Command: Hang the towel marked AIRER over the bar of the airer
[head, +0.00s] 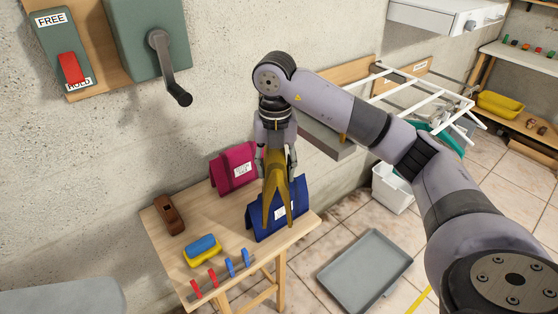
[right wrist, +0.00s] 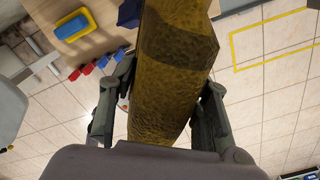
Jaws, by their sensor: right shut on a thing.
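My right gripper (head: 276,160) is shut on a mustard-yellow towel (head: 277,197), which hangs down in folds above the small wooden table. The towel also fills the middle of the right wrist view (right wrist: 170,85), between the two fingers. I see no marking on it. A magenta towel (head: 228,170) and a blue towel (head: 268,220) stand folded on the table, each with a white label too small to read. The white-barred airer (head: 425,88) juts from the wall at the upper right, behind my right arm, which hides part of it. My left gripper is not in view.
A grey tray (head: 365,270) lies on the floor. A white bin (head: 392,190) stands by the wall. A crank (head: 170,70) sticks out.

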